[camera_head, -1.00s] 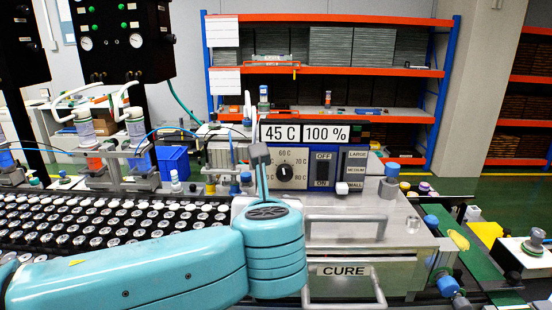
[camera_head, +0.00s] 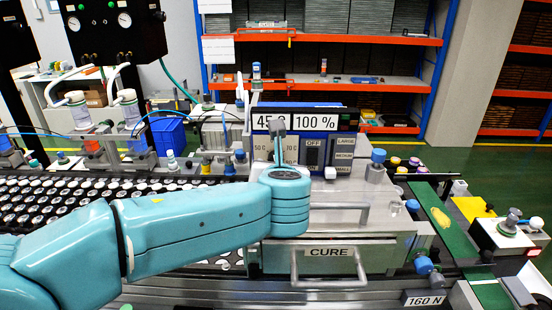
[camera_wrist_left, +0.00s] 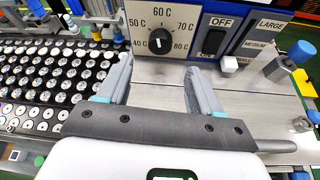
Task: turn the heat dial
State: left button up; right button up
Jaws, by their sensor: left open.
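The black heat dial (camera_wrist_left: 160,40) sits on a cream scale marked 40 C to 80 C on the blue control panel (camera_wrist_left: 192,20) of the cure machine. My left gripper (camera_wrist_left: 160,72) is open and empty, its two grey fingers pointing at the panel, just short of the dial and either side of it. In the head view my left gripper (camera_head: 278,128) stands in front of the panel and hides the dial and part of the temperature display (camera_head: 270,122). My right gripper is not in view.
An OFF/ON switch (camera_wrist_left: 212,42) and a size selector with a white knob (camera_wrist_left: 229,64) are right of the dial. Below is the CURE drawer with its handle (camera_head: 330,282). Rows of parts (camera_head: 60,200) fill the left; a green conveyor (camera_head: 440,215) runs at right.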

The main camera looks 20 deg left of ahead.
pick_arm(q)
jog(key=p+x, duration=0.1)
jog(key=x, duration=0.5)
jog(key=shift+w+a+f, duration=0.1)
jog(key=shift+w, duration=0.3)
jog(key=shift+w+a+f, duration=0.25)
jog(key=shift+w, duration=0.2)
jog(key=c, duration=1.1)
